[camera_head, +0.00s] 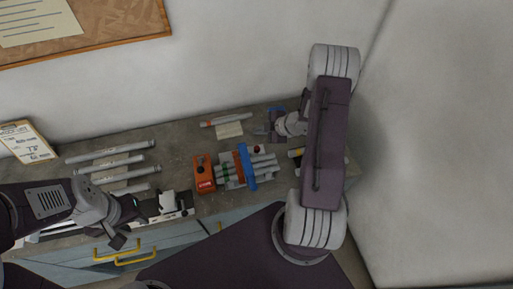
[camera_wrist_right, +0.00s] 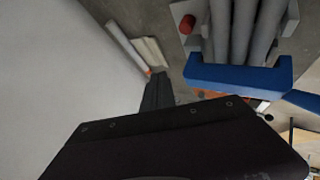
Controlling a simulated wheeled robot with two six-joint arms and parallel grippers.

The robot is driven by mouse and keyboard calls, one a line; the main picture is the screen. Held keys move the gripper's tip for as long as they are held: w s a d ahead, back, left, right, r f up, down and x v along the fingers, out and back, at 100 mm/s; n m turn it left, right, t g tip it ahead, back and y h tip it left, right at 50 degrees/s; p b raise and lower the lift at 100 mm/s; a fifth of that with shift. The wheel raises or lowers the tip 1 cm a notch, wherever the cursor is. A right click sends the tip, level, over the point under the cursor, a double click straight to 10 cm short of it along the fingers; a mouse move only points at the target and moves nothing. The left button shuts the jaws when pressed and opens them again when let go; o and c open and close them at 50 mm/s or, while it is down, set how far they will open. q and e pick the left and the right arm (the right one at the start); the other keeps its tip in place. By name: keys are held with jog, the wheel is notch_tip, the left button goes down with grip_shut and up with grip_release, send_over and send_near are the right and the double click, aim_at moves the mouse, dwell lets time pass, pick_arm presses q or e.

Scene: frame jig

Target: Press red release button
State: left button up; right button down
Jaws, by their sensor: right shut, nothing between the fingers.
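The red release button (camera_head: 257,149) is a small red knob at the back right of the frame jig, by the blue bar (camera_head: 246,168) that crosses several grey tubes. In the right wrist view the red button (camera_wrist_right: 187,25) stands beside the tubes at the top. My right gripper (camera_head: 262,131) is shut and empty, a little behind the button and apart from it. Its dark fingers (camera_wrist_right: 157,92) show in the right wrist view, left of the blue bar (camera_wrist_right: 238,74). My left gripper (camera_head: 118,241) hangs near the front left table edge; its jaw opening is unclear.
An orange block (camera_head: 204,174) stands left of the jig. Several grey tubes (camera_head: 112,162) lie at the left of the table. A tube with an orange end (camera_head: 226,119) and a pale note (camera_head: 229,131) lie behind the jig. Yellow handles (camera_head: 123,256) are on the front.

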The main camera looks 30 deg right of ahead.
aim_at(259, 149)
notch_tip(259, 149, down, 7)
jog(key=b, duration=0.6)
jog(key=shift+s+f, duration=0.15)
jog(key=shift+f, duration=0.25)
jog(key=shift+r, duration=0.15)
dwell(1.1)
jog(key=shift+f+b, duration=0.45)
jog(key=shift+b, duration=0.05)
